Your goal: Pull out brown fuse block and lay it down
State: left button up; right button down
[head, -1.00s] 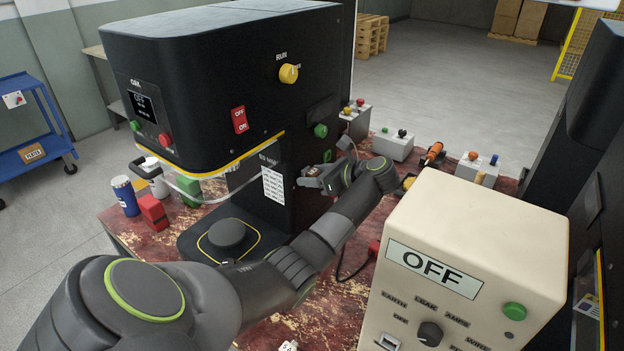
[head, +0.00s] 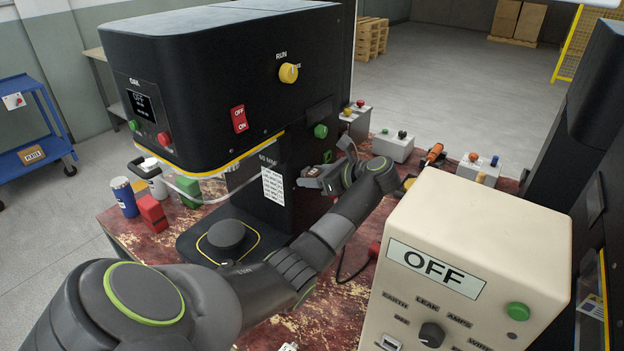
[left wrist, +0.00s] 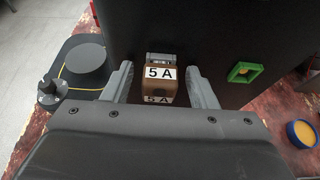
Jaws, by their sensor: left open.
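The brown fuse block (left wrist: 158,83), labelled 5 A, sits at the side of the black seamer's column in the left wrist view, against a small metallic fitting above it. My left gripper (left wrist: 159,88) is open, with one finger on each side of the block and a gap showing on both sides. In the head view my left gripper (head: 318,180) is beside the seamer column (head: 278,205), and the block is too small and covered there to make out clearly. My right gripper does not show.
A green square socket (left wrist: 244,72) is on the column to the right. A yellow-filled round tin (left wrist: 301,133) lies on the worn red bench. A cream tester box (head: 480,240) marked OFF stands close to my left arm. Red (head: 152,213) and green blocks stand at left.

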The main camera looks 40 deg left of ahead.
pick_arm(q)
jog(key=shift+c, duration=0.3)
grip_shut()
jog(key=shift+d+f, duration=0.1)
jog(key=shift+d, duration=0.2)
jog(key=shift+w+d+b, duration=0.15)
jog(key=shift+d+b, duration=0.45)
jog(key=shift+d, duration=0.75)
jog(key=shift+w+d+b, duration=0.1)
jog(key=shift+d+b, duration=0.45)
jog(key=shift+d, duration=0.8)
